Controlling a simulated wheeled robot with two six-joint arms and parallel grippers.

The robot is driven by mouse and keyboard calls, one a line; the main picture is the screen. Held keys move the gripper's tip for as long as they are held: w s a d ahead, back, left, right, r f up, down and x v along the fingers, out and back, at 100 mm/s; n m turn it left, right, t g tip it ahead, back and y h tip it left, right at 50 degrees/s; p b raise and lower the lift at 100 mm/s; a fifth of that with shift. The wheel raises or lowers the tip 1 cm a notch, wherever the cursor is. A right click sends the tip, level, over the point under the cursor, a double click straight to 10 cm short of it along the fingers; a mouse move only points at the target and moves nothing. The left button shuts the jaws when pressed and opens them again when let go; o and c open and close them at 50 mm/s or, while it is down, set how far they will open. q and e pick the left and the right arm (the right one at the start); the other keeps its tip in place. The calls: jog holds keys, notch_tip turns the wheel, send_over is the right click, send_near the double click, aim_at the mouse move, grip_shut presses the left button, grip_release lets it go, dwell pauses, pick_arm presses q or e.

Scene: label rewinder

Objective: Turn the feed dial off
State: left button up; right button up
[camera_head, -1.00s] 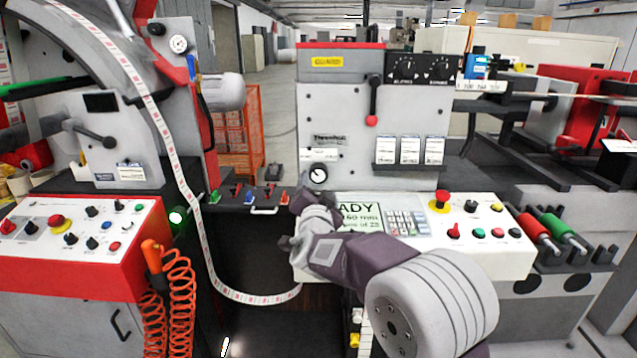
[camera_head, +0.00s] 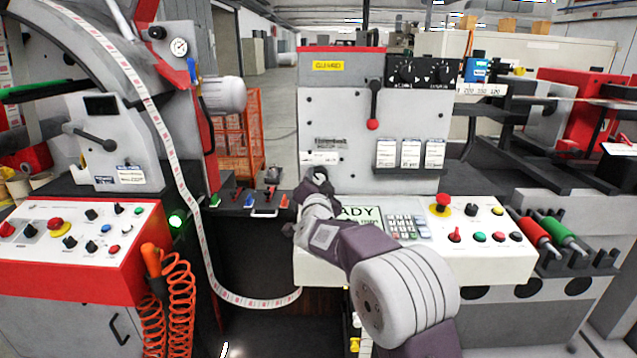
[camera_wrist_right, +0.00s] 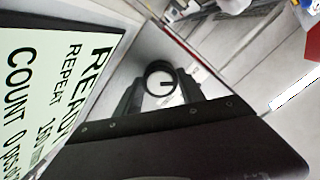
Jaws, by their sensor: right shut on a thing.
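The feed dial, a round black-rimmed knob with a white face and a dark pointer mark, shows in the right wrist view (camera_wrist_right: 160,82). In the head view it is mostly hidden behind my right gripper (camera_head: 318,180), low on the grey machine panel. In the wrist view the fingers of my right gripper (camera_wrist_right: 161,92) sit on either side of the dial and are shut on it. The pointer mark lies roughly sideways in the wrist picture. My left gripper is not in view.
A red emergency button (camera_head: 441,200) stands on the same console. A black lever with a red knob (camera_head: 373,124) hangs above. A label strip (camera_head: 190,205) loops at left.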

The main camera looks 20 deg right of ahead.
jog(key=shift+m, duration=0.3)
jog(key=m+b, duration=0.2)
jog(key=m, duration=0.1)
jog(key=shift+f, duration=0.15)
jog(key=shift+m+b, duration=1.1)
jog(key=shift+m, duration=0.9)
jog(key=o, duration=1.4)
jog(key=shift+c, duration=0.2)
jog(key=shift+r, duration=0.2)
